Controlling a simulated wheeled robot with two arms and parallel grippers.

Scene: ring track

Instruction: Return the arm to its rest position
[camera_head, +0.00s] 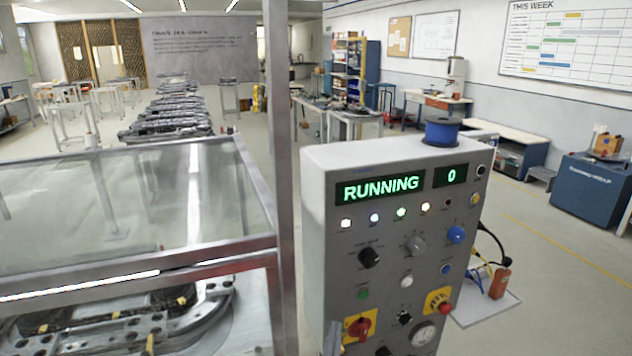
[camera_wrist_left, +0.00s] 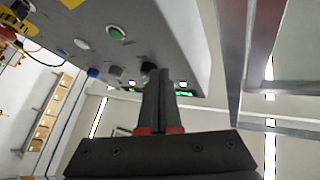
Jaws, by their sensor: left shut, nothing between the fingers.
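My left gripper (camera_wrist_left: 158,72) shows in the left wrist view with its two dark fingers together and nothing between them. The fingers point toward the grey control box (camera_wrist_left: 180,35), and the tips overlap a black knob in the picture; I cannot tell the gap between them. In the head view the control box (camera_head: 395,165) stands upright at centre right. Its display (camera_head: 380,189) reads RUNNING and its counter (camera_head: 450,175) reads 0. A green button (camera_head: 363,294) and a red knob (camera_head: 360,328) sit low on its face. My right gripper is in neither view.
A metal-framed glass enclosure (camera_head: 110,205) stands left of the control box, with an upright metal post (camera_head: 279,150) between them. Dark parts on a track (camera_head: 130,320) lie inside. A blue spool (camera_head: 441,131) sits on the box top. Open floor (camera_head: 545,225) lies to the right.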

